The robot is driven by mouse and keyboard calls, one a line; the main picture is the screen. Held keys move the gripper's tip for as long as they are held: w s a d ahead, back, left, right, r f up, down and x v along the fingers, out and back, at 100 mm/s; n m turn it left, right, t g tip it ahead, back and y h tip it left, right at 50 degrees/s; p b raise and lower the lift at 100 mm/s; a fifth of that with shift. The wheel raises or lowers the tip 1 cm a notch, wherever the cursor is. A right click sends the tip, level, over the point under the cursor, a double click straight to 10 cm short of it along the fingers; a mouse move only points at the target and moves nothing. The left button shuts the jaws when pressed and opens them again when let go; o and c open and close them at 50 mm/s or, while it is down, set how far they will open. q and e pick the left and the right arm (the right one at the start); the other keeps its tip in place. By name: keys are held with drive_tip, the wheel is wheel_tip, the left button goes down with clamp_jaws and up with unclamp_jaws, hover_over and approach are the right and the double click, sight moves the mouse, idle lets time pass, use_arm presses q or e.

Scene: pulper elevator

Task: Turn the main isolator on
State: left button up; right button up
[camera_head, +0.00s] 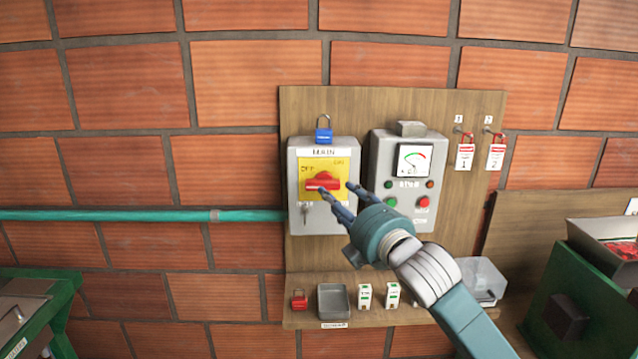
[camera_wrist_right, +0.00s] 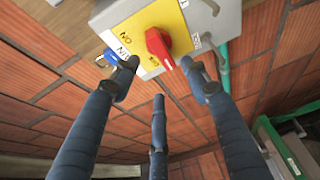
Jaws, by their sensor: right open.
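The main isolator is a grey box (camera_head: 296,170) on a wooden board, labelled MAIN, with a yellow plate (camera_head: 344,168) and a red rotary handle (camera_head: 322,182). OFF is printed at the plate's left and ON at its upper right. The handle lies roughly level, towards the OFF side. My right gripper (camera_head: 340,196) is open in front of the handle, reaching in from the lower right. In the right wrist view, its fingers (camera_wrist_right: 158,66) are spread around the line to the red handle (camera_wrist_right: 157,48), with no clear contact. My left gripper is not in view.
A blue padlock (camera_head: 324,134) sits at the box's top. A meter panel (camera_head: 380,160) stands close on the right. Red tags (camera_head: 465,156) hang further right. A shelf below holds a red padlock (camera_head: 299,299) and a grey tray (camera_head: 333,301).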

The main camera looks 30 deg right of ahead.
sight(326, 184)
drive_tip(key=w+p, duration=0.1)
drive_tip(key=w, duration=0.1)
drive_tip(key=w+d+p, duration=0.1)
drive_tip(key=w, duration=0.1)
drive_tip(key=w+d+p, duration=0.1)
drive_tip(key=w, duration=0.2)
drive_tip(key=shift+r+p, duration=0.1)
drive_tip(key=shift+p, duration=0.2)
drive_tip(key=shift+w, duration=0.55)
drive_tip(key=c, duration=0.8)
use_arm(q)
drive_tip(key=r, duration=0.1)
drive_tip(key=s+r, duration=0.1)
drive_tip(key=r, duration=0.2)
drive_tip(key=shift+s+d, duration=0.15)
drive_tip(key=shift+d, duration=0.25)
